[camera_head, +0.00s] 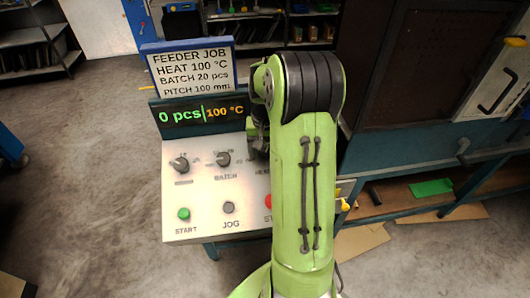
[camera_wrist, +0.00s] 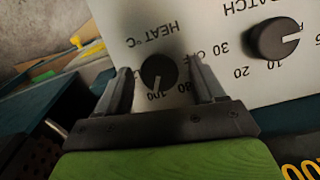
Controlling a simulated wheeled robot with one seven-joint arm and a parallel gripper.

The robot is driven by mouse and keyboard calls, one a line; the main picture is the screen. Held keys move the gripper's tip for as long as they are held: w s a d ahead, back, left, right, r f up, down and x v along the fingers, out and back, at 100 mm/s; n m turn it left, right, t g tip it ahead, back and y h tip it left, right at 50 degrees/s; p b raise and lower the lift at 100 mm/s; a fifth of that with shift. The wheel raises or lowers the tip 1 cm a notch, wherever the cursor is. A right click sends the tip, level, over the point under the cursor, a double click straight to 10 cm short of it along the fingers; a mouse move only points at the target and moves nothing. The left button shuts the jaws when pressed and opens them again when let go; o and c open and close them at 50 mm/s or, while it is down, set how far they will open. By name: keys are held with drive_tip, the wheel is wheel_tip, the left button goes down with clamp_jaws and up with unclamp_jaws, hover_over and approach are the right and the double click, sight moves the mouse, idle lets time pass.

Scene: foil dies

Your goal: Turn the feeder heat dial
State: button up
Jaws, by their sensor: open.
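The feeder heat dial (camera_wrist: 159,72) is a round black knob with a pale pointer line, under the upside-down label HEAT °C in the wrist view. Its pointer is toward the 100 mark. My gripper (camera_wrist: 163,80) is open, with one finger on each side of the dial. I cannot tell whether the fingers touch it. In the head view my green arm hides the heat dial and most of the gripper. The job sign (camera_head: 190,70) reads HEAT 100 °C, BATCH 20 pcs, PITCH 100 mm.
The batch dial (camera_head: 223,159) sits left of my arm and also shows in the wrist view (camera_wrist: 274,40). Another dial (camera_head: 180,165) is farther left. The green START button (camera_head: 184,214) and grey JOG button (camera_head: 229,208) are nearer. A red button (camera_head: 268,202) is partly hidden by my arm.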

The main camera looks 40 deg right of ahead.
drive_tip(key=shift+f, duration=0.15)
drive_tip(key=c, duration=1)
drive_tip(key=shift+c, duration=0.2)
drive_tip(key=m+p, duration=0.1)
drive_tip(key=m, duration=0.2)
drive_tip(key=m+t+y+p, duration=0.1)
drive_tip(key=m, duration=0.2)
drive_tip(key=shift+s+d+t, duration=0.1)
drive_tip(key=shift+s+t, duration=0.05)
drive_tip(key=shift+t, duration=0.15)
drive_tip(key=m, duration=0.2)
drive_tip(key=m+t+p, duration=0.1)
drive_tip(key=m, duration=0.2)
drive_tip(key=shift+t+y+p, duration=0.3)
drive_tip(key=shift+s+m, duration=0.1)
drive_tip(key=shift+m, duration=0.3)
drive_tip(key=o, duration=1)
